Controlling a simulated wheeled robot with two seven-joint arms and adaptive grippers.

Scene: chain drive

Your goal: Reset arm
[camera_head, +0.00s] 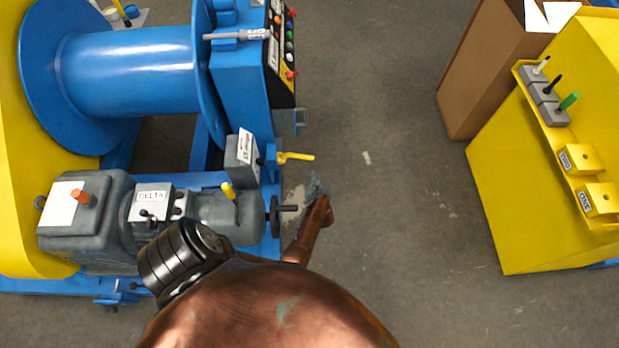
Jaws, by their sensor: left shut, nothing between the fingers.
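My left arm, copper-brown with a black joint, comes up from the bottom and covers much of the lower middle of the head view. My left gripper (315,188) is small and partly hidden behind the arm. It shows to the right of the blue machine's handwheel (274,216), over the grey floor. Its fingers are shut and hold nothing. I cannot tell how far it is from the handwheel. My right gripper is not in the view.
A blue drum (135,72) and a control box (243,85) stand at the upper left. A grey motor (225,216) and yellow lever (297,157) lie near my gripper. A yellow cabinet (510,190) and brown box (490,65) stand right. The floor between is clear.

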